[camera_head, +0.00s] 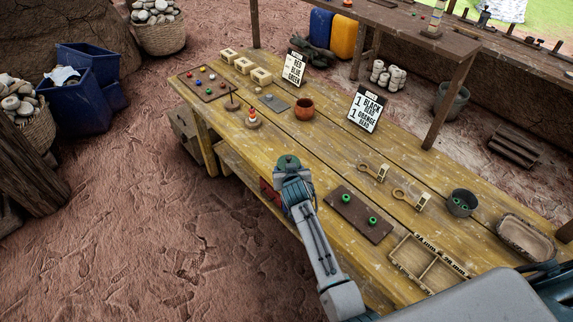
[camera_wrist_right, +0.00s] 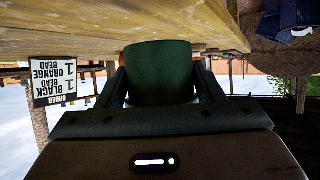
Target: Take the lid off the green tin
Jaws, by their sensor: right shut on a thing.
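The green tin shows in the head view as a round dark-green top (camera_head: 288,161) near the table's front edge. In the right wrist view the green tin (camera_wrist_right: 158,72) is a plain dark-green cylinder between the fingers. My right gripper (camera_head: 287,173) is shut on it, and the gripper and wrist cover most of it in the head view. I cannot tell where the lid meets the body, or whether the tin touches the table. A small red thing (camera_head: 268,192) shows left of the gripper, partly hidden. My left gripper is not in view.
On the wooden table (camera_head: 330,150) are a brown board (camera_head: 358,214) with green beads, brass key-like tools (camera_head: 373,172), a dark cup (camera_head: 462,203), a divided tray (camera_head: 428,265), a clay pot (camera_head: 303,109) and order cards (camera_head: 366,109). Bare planks lie behind the gripper.

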